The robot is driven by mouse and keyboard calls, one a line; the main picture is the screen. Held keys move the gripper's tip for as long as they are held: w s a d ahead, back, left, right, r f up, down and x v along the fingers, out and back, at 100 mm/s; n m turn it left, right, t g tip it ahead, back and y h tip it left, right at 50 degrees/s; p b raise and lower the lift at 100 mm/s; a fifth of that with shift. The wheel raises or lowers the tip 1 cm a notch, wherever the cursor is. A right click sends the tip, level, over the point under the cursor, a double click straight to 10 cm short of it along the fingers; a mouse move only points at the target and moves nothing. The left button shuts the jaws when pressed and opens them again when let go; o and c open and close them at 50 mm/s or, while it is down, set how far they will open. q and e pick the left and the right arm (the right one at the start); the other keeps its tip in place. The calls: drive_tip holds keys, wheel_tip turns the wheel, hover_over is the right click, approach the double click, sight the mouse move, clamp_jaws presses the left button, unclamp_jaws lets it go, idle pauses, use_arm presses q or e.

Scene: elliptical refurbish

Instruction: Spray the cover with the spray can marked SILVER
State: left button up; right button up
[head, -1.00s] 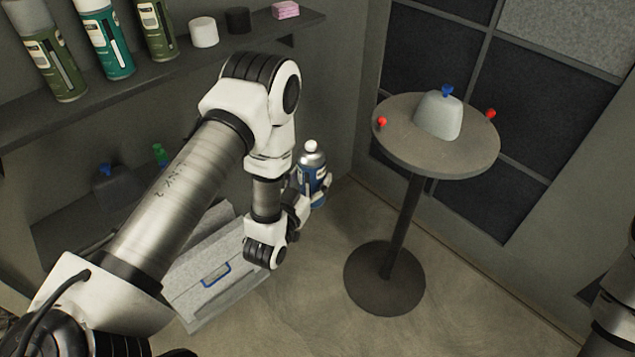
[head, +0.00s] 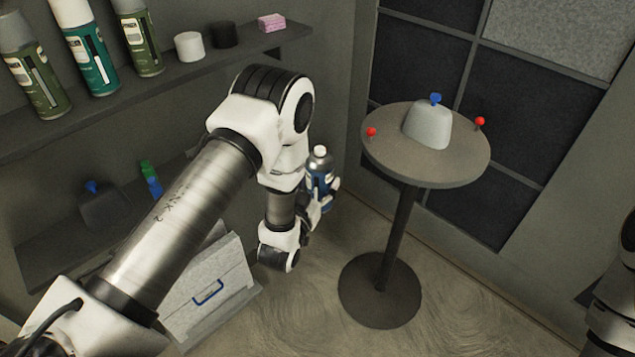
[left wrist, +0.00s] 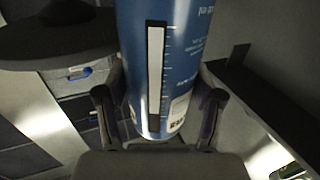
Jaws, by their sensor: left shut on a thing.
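My left gripper (head: 318,203) is shut on a blue and silver spray can (head: 320,172) with a white cap and holds it upright in the air. In the left wrist view, the can's blue side (left wrist: 165,60) stands between the two fingers (left wrist: 160,118). The word SILVER cannot be read on it. A pale grey cover (head: 428,125) with a blue knob on top sits on a round table (head: 455,172), to the right of the can and apart from it. A part of my right arm shows at the right edge, but its gripper is not in view.
Red knobs (head: 371,132) stand at the table's left and right edges. A shelf (head: 120,98) at the left holds green and teal cans (head: 93,50), white and dark lids (head: 189,46) and a pink block (head: 271,22). A grey box with a blue handle (head: 208,292) is below my arm.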

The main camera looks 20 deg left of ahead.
sight(320, 148)
use_arm(q)
wheel_tip(320, 148, up, 12)
drive_tip(key=p, duration=0.8)
drive_tip(key=shift+f, duration=0.1)
drive_tip(key=shift+w, duration=0.25)
drive_tip(key=shift+w+r, duration=0.5)
drive_tip(key=shift+w, duration=0.2)
drive_tip(key=f, duration=0.2)
drive_tip(key=w+f, duration=0.1)
drive_tip(key=f, duration=0.1)
drive_tip(key=shift+f, duration=0.2)
drive_tip(key=s+f, duration=0.1)
drive_tip(key=f, duration=0.5)
drive_tip(key=s+f, duration=0.1)
drive_tip(key=f, duration=0.2)
drive_tip(key=shift+s, duration=0.35)
drive_tip(key=shift+s+r, duration=0.1)
